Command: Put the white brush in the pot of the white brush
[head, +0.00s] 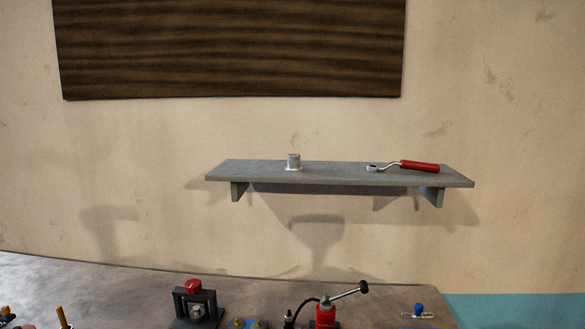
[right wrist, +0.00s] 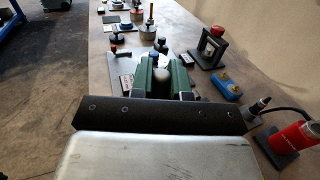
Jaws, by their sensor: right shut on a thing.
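My right gripper (right wrist: 165,72) shows in the right wrist view, with green finger pads in front of its dark bar. It is shut on a grey, round-ended thing (right wrist: 162,82). I cannot tell from this angle whether that is the white brush; no white bristles show. Beyond it on the bench stands a pot (right wrist: 148,30) with an orange-brown handle sticking up. Which pot belongs to the white brush is not clear. In the head view neither gripper shows. An orange-brown handle (head: 62,317) stands at the lower left there, its base cut off.
The bench (head: 110,285) carries a black stand with a red top (head: 193,287), a red device with a lever (head: 325,315) and a blue-knobbed piece (head: 418,310). A wall shelf (head: 335,174) holds a small metal cylinder (head: 293,161) and a red-handled tool (head: 418,166).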

